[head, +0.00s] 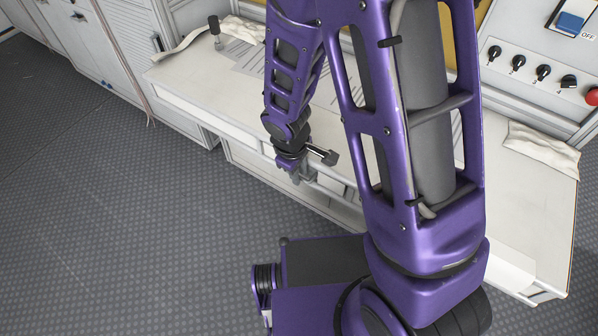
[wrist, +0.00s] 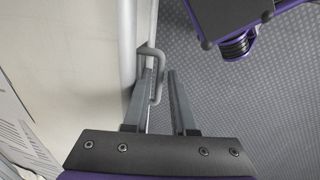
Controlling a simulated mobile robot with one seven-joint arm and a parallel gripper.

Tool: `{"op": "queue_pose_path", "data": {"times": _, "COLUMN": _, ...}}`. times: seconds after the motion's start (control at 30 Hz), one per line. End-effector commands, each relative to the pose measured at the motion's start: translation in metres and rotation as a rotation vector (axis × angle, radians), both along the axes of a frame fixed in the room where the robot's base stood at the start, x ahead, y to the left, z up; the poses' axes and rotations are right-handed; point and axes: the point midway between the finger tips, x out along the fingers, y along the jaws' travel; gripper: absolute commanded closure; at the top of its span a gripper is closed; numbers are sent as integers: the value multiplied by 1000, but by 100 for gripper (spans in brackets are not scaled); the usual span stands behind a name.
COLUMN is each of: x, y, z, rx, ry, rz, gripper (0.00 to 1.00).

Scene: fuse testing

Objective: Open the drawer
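The drawer front (head: 335,208) is a pale panel under the edge of the white workbench, partly hidden by my arm in the head view. It looks closed, seen edge-on in the wrist view. Its grey bar handle (wrist: 159,70) sticks out from the front in the wrist view. My gripper (head: 296,178) is at the drawer front in the head view. In the wrist view, my gripper (wrist: 162,78) is open, with one finger on each side of the handle's outer bar. A gap shows between the bar and the right finger; contact with the left finger is unclear.
The workbench top (head: 185,85) holds papers and cloths. A control panel with black knobs (head: 543,72) and a red button (head: 592,97) stands at the back right. White cabinets (head: 105,45) line the back left. The grey floor (head: 120,230) in front is clear.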

Motion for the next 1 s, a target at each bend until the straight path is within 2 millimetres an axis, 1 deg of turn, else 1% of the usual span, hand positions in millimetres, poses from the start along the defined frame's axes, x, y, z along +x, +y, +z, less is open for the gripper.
{"op": "queue_pose_path", "data": {"times": 0.13, "x": 0, "y": 0, "z": 0, "rx": 0, "ry": 0, "rz": 0, "gripper": 75}}
{"op": "queue_pose_path", "data": {"times": 0.17, "x": 0, "y": 0, "z": 0, "rx": 0, "ry": 0, "rz": 0, "gripper": 77}}
{"op": "queue_pose_path", "data": {"times": 0.2, "x": 0, "y": 0, "z": 0, "rx": 0, "ry": 0, "rz": 0, "gripper": 84}}
{"op": "queue_pose_path", "data": {"times": 0.3, "x": 0, "y": 0, "z": 0, "rx": 0, "ry": 0, "rz": 0, "gripper": 100}}
{"op": "queue_pose_path", "data": {"times": 1.0, "x": 0, "y": 0, "z": 1, "rx": -1, "ry": 0, "rz": -1, "gripper": 100}}
